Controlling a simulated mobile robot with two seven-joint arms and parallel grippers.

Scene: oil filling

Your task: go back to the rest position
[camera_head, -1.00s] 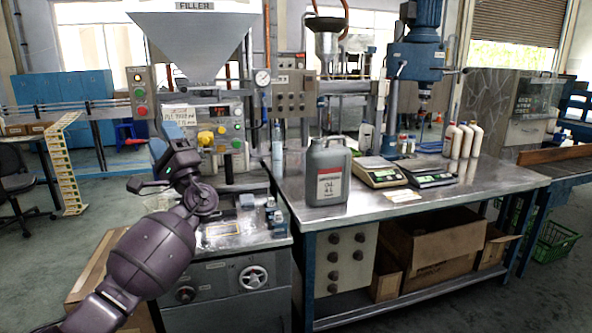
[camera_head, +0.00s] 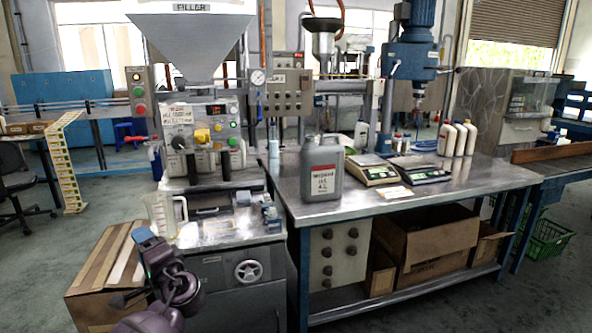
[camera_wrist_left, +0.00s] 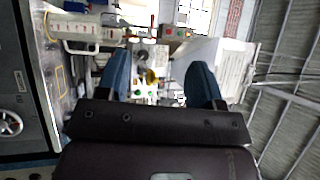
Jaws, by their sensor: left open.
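My left gripper (camera_head: 146,243) is low at the left in the head view, in front of the cardboard box and below the clear measuring jug (camera_head: 165,214). In the left wrist view, its two blue fingers (camera_wrist_left: 160,78) are apart with nothing between them. The jug stands on the left side of the filler's bench and shows sideways at the upper left of the left wrist view (camera_wrist_left: 88,30). The filler (camera_head: 200,125) stands behind it. A grey oil canister (camera_head: 322,168) stands upright on the steel table. My right gripper is not in view.
A cardboard box (camera_head: 95,275) stands on the floor beside the filler bench, close to my left arm. The steel table (camera_head: 400,205) holds two scales (camera_head: 372,170) and several white bottles (camera_head: 460,138). Open floor (camera_head: 30,250) lies at the left.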

